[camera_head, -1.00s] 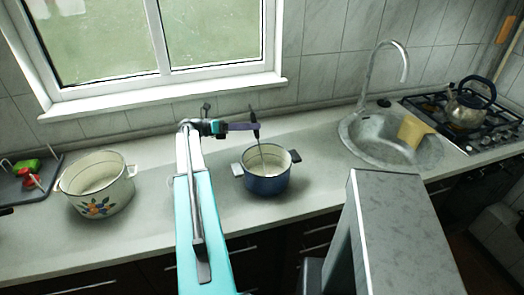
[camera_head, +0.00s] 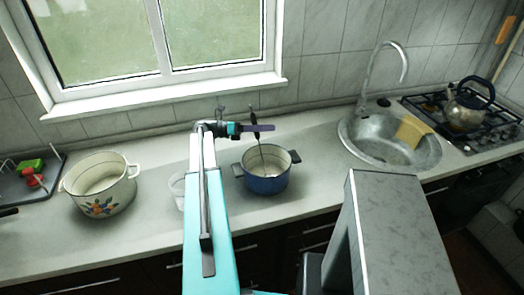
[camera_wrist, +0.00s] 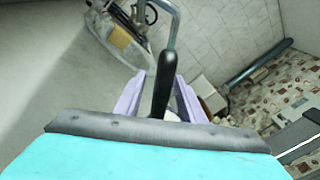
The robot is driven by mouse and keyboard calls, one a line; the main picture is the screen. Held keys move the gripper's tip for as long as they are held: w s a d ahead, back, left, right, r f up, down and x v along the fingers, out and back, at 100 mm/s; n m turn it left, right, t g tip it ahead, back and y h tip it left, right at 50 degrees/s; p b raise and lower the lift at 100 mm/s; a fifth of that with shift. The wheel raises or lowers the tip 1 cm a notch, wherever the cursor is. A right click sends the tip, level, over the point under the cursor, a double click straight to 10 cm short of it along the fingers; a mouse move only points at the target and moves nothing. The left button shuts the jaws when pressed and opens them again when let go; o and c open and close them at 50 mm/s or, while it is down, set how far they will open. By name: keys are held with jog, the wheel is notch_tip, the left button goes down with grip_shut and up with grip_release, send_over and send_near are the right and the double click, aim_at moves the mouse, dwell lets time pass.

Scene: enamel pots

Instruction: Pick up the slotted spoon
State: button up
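The slotted spoon has a black handle and a thin metal shaft (camera_head: 261,152). It leans upright in the blue pot (camera_head: 265,185), its lower end hidden inside. My gripper (camera_head: 262,128) reaches in from the left at handle height, above the pot. In the wrist view the black handle (camera_wrist: 163,85) stands between the two purple fingers of my gripper (camera_wrist: 163,90). The fingers look open, with a slight gap beside the handle on the right. Contact on the left side is hard to judge.
A white flowered pot (camera_head: 101,184) stands on the counter at left, near a dark tray (camera_head: 18,190). A clear container (camera_head: 177,190) is partly hidden by my arm. The sink (camera_head: 360,145) and the stove with a kettle (camera_head: 467,110) are at right.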

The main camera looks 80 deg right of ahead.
jog(key=shift+c, duration=0.4)
grip_shut()
jog(key=shift+r, duration=0.15)
jog(key=w+d+r+b, duration=0.2)
jog(key=d+r+b, duration=0.1)
jog(key=r, duration=0.8)
jog(key=w+a+b, duration=0.2)
jog(key=w+b, duration=0.1)
jog(key=w, duration=1)
jog(key=shift+w+a, duration=0.3)
jog(key=shift+w, duration=0.05)
jog(key=shift+r, duration=0.1)
